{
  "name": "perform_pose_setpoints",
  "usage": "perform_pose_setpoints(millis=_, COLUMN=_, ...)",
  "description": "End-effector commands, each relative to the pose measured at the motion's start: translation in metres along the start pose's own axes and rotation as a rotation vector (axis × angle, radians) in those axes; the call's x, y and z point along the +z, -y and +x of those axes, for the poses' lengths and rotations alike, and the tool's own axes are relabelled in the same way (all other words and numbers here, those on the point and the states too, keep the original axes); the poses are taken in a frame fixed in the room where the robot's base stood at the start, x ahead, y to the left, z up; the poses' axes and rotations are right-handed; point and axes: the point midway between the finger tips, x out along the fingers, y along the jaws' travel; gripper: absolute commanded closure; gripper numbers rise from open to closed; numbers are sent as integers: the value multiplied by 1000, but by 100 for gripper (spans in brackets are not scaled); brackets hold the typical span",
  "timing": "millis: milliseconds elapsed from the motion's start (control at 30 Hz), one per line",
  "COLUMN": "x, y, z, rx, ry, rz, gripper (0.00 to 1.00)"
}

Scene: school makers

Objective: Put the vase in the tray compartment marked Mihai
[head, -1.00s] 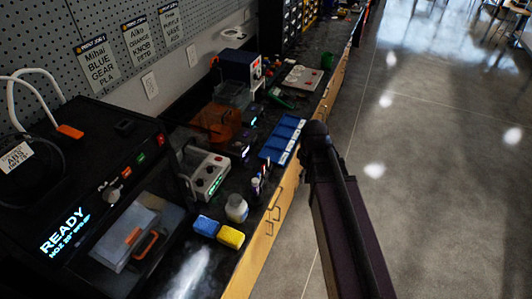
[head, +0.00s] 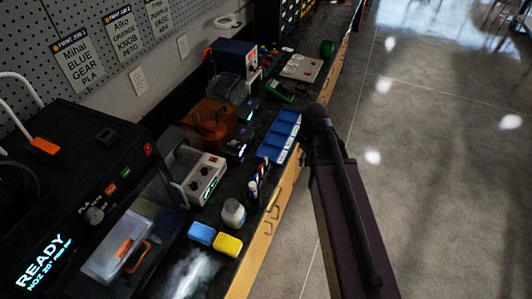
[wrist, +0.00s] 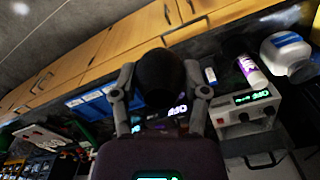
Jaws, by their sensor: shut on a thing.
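My gripper (wrist: 160,92) shows in the wrist view, its two fingers closed on the sides of a dark rounded thing, which I take to be the vase (wrist: 160,72). Its colour and full shape are hard to tell in the shade. The blue compartment tray (head: 281,136) lies on the bench near its front edge. It also shows in the wrist view (wrist: 93,107), left of and beyond the held thing. The tray's name labels are too small to read. In the head view my arm stands right of the tray, and I cannot make out the fingers.
Near the tray stand a grey control box (head: 206,178), a white jar (head: 233,213), blue (head: 202,233) and yellow (head: 229,245) blocks. A black printer (head: 85,185) fills the left. Open floor lies right.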

Motion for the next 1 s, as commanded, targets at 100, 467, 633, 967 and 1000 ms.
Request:
perform_pose_setpoints(millis=100, x=-3, y=3, z=0, rx=0, ry=0, rz=-7, gripper=60)
perform_pose_setpoints(millis=467, x=-15, y=9, z=2, rx=0, ry=0, rz=-33, gripper=60)
perform_pose_setpoints(millis=633, x=-42, y=2, z=10, rx=0, ry=0, rz=-79, gripper=60)
perform_pose_setpoints(millis=967, x=-143, y=-20, z=39, rx=-2, ry=1, rz=-262, gripper=60)
perform_pose_setpoints(millis=1000, x=-156, y=-21, z=42, rx=-2, ry=1, rz=-287, gripper=60)
